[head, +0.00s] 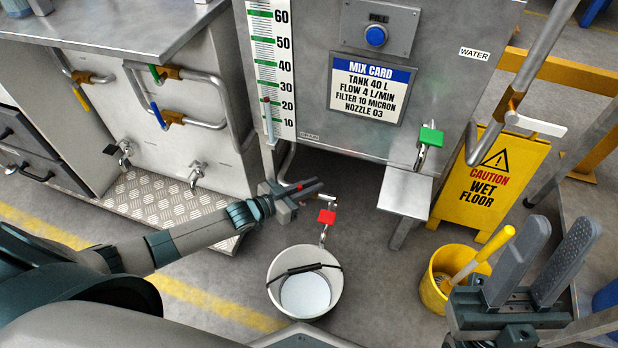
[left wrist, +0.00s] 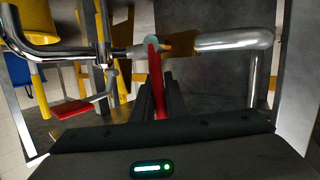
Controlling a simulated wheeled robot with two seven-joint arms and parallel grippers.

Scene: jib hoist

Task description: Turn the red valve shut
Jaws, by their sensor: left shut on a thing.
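The red valve shows in the left wrist view as a red lever (left wrist: 154,70) on a brass body (left wrist: 180,44) in a silver pipe. My left gripper (left wrist: 160,98) is shut on this lever, with a dark finger on each side of it. In the head view, my left gripper (head: 308,188) is low beneath the tank front, and only a bit of red shows at its fingers. The fingers hide most of the valve there. My right gripper (head: 540,262) is open and empty at the lower right.
A tap with a red handle (head: 326,217) is just right of my left gripper, above a bucket (head: 275,292). A grey tank (head: 375,140) with a green-handled tap (head: 430,137) stands behind. A yellow bucket (head: 432,290) and a wet-floor sign (head: 490,180) are at right.

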